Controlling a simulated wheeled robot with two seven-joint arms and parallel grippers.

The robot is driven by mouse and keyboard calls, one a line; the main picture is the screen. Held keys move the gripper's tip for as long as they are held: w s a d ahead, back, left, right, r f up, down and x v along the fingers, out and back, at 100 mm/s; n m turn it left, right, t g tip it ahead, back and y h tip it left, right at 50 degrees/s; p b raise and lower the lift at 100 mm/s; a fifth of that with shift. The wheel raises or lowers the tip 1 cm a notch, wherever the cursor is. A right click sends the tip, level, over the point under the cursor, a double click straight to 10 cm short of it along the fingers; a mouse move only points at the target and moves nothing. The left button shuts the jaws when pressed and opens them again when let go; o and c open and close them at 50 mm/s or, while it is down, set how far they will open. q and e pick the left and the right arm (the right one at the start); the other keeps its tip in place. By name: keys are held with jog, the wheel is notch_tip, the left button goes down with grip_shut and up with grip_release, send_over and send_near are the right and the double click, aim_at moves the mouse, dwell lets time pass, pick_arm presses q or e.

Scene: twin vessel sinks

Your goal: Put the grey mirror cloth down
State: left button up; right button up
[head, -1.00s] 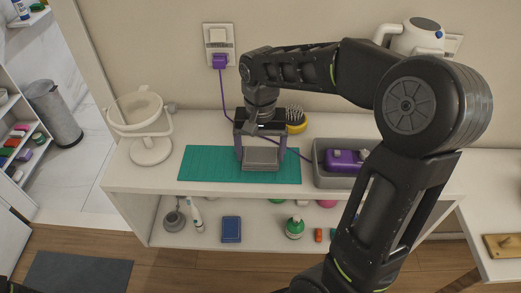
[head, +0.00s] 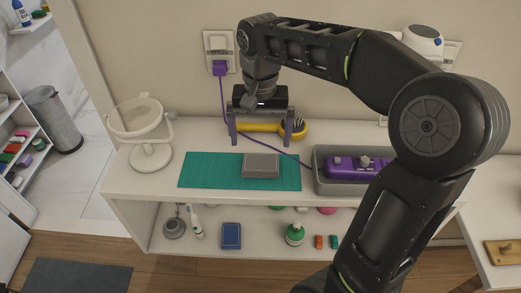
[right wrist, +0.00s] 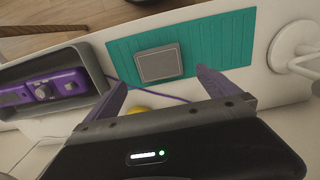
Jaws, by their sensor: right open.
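The grey mirror cloth (head: 261,165) lies flat as a small folded square on the teal ribbed mat (head: 210,168), right of the mat's middle in the head view. It also shows whole on the mat in the right wrist view (right wrist: 159,63). My right gripper (head: 261,142) is open and empty, raised above and behind the cloth, its two purple fingers apart. The fingers also show in the right wrist view (right wrist: 163,88), clear of the cloth. My left gripper is in neither view.
A grey bin (head: 320,181) with a purple power strip (head: 350,170) stands right of the mat. A yellow-handled brush (head: 260,127) lies behind my gripper. A round white mirror on a stand (head: 151,158) is at left. A purple cord runs from the wall plug (head: 220,68).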

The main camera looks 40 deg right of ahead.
notch_tip(320, 180, up, 4)
jog(key=shift+r+p, duration=0.2)
jog(key=shift+p, duration=0.6)
